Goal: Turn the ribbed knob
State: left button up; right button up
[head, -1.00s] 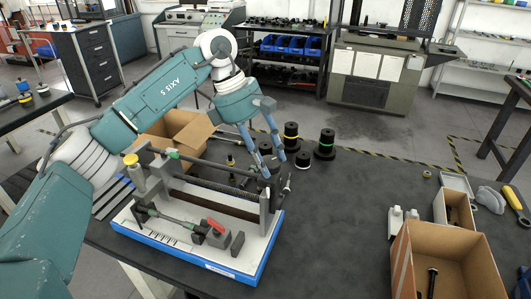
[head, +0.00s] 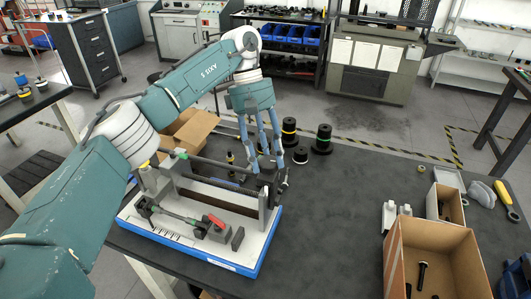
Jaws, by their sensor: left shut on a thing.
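The tensile frame stands on a white base plate with a blue edge (head: 196,253) at the left of the dark table. It has dark horizontal rods and an upright plate at its right end. The dark ribbed knob (head: 266,164) is at that right end, small and mostly hidden by the fingers. My left gripper (head: 266,168) points down there with its blue-grey fingers on either side of the knob, shut on it. Its exact contact is hard to see. My right gripper is not in view.
Black spools (head: 322,140) stand behind the frame's right end, close to my left gripper. An open cardboard box (head: 192,128) is behind the frame. A larger cardboard box (head: 440,262) with dark parts is at the front right. The table's middle is clear.

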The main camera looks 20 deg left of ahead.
pick_arm(q)
jog(key=shift+d+r+m, duration=0.1)
jog(key=shift+d+m, duration=0.05)
jog(key=shift+m, duration=0.15)
jog(key=o, duration=1.1)
jog(key=shift+o, duration=0.2)
jog(key=shift+s+d, duration=0.1)
jog(key=shift+r, duration=0.1)
jog(key=shift+w+a+r, duration=0.2)
jog(key=shift+a+r, duration=0.05)
jog(key=shift+r, duration=0.05)
jog(key=v, duration=0.6)
jog(key=shift+r, duration=0.35)
jog(key=shift+d, duration=0.1)
